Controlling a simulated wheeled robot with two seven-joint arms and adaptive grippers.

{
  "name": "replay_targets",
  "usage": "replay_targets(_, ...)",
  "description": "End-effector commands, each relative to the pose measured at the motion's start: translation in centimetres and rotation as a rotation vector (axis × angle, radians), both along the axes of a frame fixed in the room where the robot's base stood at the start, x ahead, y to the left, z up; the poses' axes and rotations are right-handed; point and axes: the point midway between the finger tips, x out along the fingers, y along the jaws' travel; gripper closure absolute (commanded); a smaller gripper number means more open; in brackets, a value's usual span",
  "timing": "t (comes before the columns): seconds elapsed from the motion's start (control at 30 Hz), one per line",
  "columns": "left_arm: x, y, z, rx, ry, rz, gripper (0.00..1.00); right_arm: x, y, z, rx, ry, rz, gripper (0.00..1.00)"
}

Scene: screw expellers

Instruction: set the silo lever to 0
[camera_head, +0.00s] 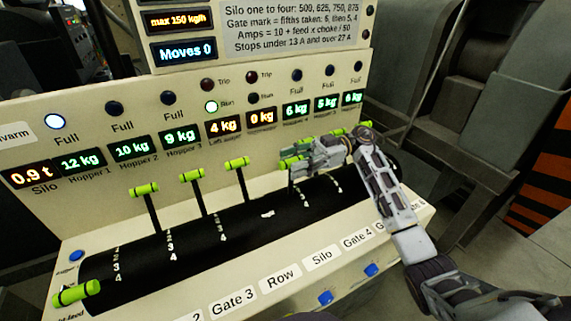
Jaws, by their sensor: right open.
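My right gripper (300,160) is open among the green lever handles right of the panel's middle. Its fingers point left, close to a green handle (291,163) on a dark upright stem; whether they touch it is unclear. The Silo label (320,260) is on the front edge of the console, between the Row and Gate 4 labels. The gripper and arm partly hide the levers there, so I cannot tell surely which one is the silo lever. The silo display (30,175) at the far left reads 0.9 t. My left gripper is not in view.
Three upright green-handled levers (145,189), (192,175), (237,163) stand left of the gripper on the black curved cover (200,247). Another green handle (76,292) lies low at the front left. Blue buttons (325,297) are on the front face. Grey machinery stands at right.

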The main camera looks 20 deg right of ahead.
Motion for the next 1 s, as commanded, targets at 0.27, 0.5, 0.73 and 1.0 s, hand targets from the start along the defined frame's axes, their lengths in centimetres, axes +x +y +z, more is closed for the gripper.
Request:
replay_targets(0.27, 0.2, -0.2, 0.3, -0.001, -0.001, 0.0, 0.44, -0.4, 2.1, 0.0, 0.001, 0.001, 0.0, 0.57)
replay_targets(0.5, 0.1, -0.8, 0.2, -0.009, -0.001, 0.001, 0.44, -0.5, 2.6, 0.0, 0.0, 0.001, -0.001, 0.57)
replay_targets(0.73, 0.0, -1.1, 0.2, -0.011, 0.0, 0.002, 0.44, -0.5, 2.5, 0.0, 0.0, 0.001, 0.0, 0.63)
replay_targets(1.0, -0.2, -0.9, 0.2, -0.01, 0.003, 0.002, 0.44, -0.5, 2.5, 0.0, 0.0, 0.001, 0.0, 0.98)
